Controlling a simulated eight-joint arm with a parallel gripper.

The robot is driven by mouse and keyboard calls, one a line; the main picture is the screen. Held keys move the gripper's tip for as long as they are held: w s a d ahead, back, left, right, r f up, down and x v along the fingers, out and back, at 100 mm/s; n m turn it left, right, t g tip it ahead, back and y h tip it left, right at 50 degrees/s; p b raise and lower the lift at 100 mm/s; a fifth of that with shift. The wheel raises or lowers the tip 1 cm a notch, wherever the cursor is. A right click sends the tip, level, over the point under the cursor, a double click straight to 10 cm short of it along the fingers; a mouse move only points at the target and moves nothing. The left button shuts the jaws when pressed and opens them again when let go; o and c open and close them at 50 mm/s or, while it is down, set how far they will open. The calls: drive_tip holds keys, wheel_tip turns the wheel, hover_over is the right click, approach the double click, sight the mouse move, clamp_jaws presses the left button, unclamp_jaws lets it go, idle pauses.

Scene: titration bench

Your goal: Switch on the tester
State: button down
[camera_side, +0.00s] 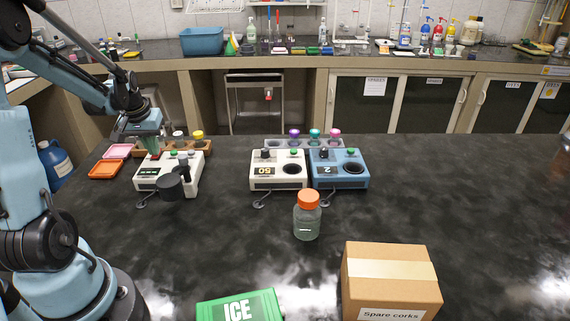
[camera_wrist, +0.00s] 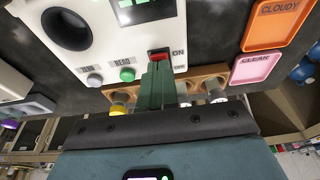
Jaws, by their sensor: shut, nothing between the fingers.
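The tester is the white box (camera_side: 146,174) at the left of the bench. In the wrist view its panel (camera_wrist: 110,45) has a round dark well, a grey ZERO button, a green READ button (camera_wrist: 127,74) and a red switch (camera_wrist: 158,55) marked ON. The tester's display (camera_wrist: 142,10) shows lit green marks, partly cut off by the frame. My gripper (camera_wrist: 158,70) is shut and empty, its green fingertips at the red switch and covering its lower part. I cannot tell whether they press it. In the side view my gripper (camera_side: 154,154) points down at the tester's back left.
A wooden rack (camera_side: 205,145) with capped vials stands close behind. Other devices (camera_side: 278,170), a bottle (camera_side: 307,220) and a box (camera_side: 390,275) are farther right.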

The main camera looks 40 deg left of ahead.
drive_tip(key=shift+w+a+r, duration=0.1)
drive_tip(key=shift+w+a, duration=0.35)
drive_tip(key=shift+r, duration=0.1)
drive_tip(key=shift+r, duration=0.25)
wheel_tip(320, 180, up, 4)
drive_tip(key=shift+f, duration=0.2)
drive_tip(key=s+d+r, duration=0.3)
drive_tip(key=r, duration=0.5)
drive_tip(key=shift+s+d+r, duration=0.2)
drive_tip(key=shift+s+r, duration=0.05)
